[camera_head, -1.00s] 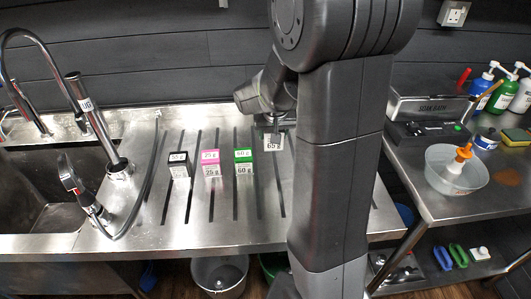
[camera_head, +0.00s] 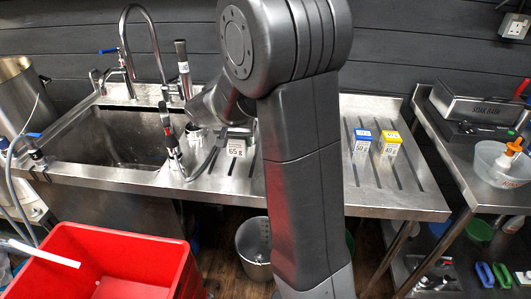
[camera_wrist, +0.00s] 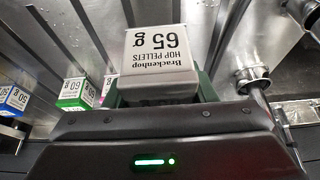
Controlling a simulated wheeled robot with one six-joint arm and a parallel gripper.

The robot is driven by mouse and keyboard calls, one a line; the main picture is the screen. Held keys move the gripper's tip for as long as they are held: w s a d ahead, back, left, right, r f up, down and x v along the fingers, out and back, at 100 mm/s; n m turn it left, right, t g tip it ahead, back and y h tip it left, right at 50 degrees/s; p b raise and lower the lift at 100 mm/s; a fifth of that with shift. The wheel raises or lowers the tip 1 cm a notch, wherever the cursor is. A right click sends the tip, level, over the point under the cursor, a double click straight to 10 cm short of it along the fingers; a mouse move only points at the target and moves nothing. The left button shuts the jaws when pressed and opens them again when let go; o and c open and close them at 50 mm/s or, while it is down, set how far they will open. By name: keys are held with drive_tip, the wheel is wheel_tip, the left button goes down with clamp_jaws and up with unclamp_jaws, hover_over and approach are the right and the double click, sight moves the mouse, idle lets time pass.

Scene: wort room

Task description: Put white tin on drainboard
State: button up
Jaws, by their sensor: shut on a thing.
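The white tin (camera_head: 236,149), marked 65 g, shows just left of my arm in the head view, over the left end of the grooved steel drainboard (camera_head: 401,200). My gripper (camera_head: 236,132) is shut on it from above. In the wrist view the tin (camera_wrist: 156,62) fills the space at the jaws, with its "Hop Pellets" label facing the camera. The frames do not settle whether its base touches the steel. My arm hides the middle of the drainboard in the head view.
A blue tin (camera_head: 361,146) and a yellow tin (camera_head: 389,149) stand right of my arm. A green tin (camera_wrist: 75,93) shows in the wrist view. The sink (camera_head: 120,137) and its spray tap (camera_head: 170,137) are close left of the held tin. A red crate (camera_head: 110,253) stands in front.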

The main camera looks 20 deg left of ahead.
sight(235, 142)
wheel_tip(235, 142, down, 7)
drive_tip(key=shift+w+f, duration=0.1)
drive_tip(key=shift+f, duration=0.05)
idle(0.4)
drive_tip(key=shift+f+b, duration=0.2)
drive_tip(key=shift+b, duration=0.15)
drive_tip(key=o, duration=1)
drive_tip(key=shift+o, duration=0.2)
drive_tip(key=shift+r, duration=0.2)
drive_tip(key=shift+r, duration=0.25)
drive_tip(key=v, duration=1.1)
drive_tip(key=shift+r+p, duration=0.25)
drive_tip(key=shift+p, duration=0.15)
